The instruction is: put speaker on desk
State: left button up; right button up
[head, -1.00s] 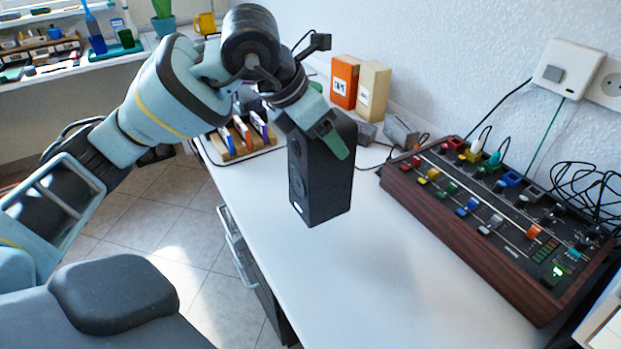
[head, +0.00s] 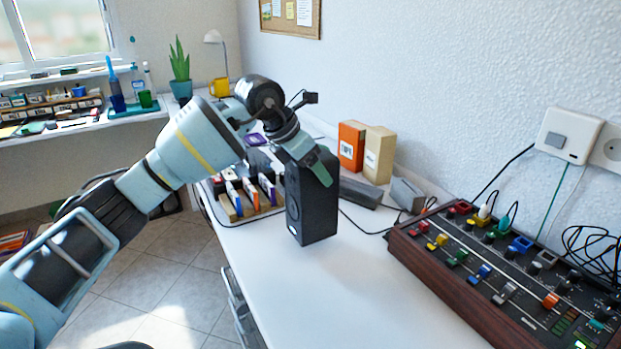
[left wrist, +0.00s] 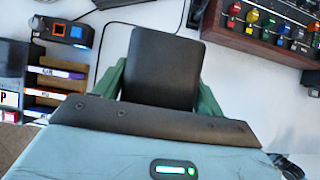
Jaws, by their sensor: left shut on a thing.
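The speaker (head: 312,205) is a tall black box with round drivers and a small white light low on its front. It is upright at the white desk (head: 275,285); I cannot tell for certain whether its base touches the top. My left gripper (head: 318,165) is shut on its upper end, with green fingers at its sides. In the left wrist view, the speaker's top (left wrist: 163,68) lies between the two green fingers (left wrist: 160,90). My right gripper is in none of the views.
A mixer with coloured knobs (head: 500,270) and wooden sides stands at the right. Orange (head: 351,146) and beige (head: 378,155) boxes stand against the wall. A rack of coloured cases (head: 250,197) is left of the speaker. The front desk surface is clear.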

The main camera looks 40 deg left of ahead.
pick_arm(q)
jog(key=shift+w+a, duration=0.6)
jog(key=shift+a, duration=0.05)
jog(key=shift+f, duration=1.8)
jog(key=o, duration=1.8)
jog(key=shift+s, duration=0.1)
jog(key=shift+o, duration=0.2)
jog(key=v, duration=1.2)
jog(key=shift+p, duration=0.35)
jog(key=shift+d, duration=0.1)
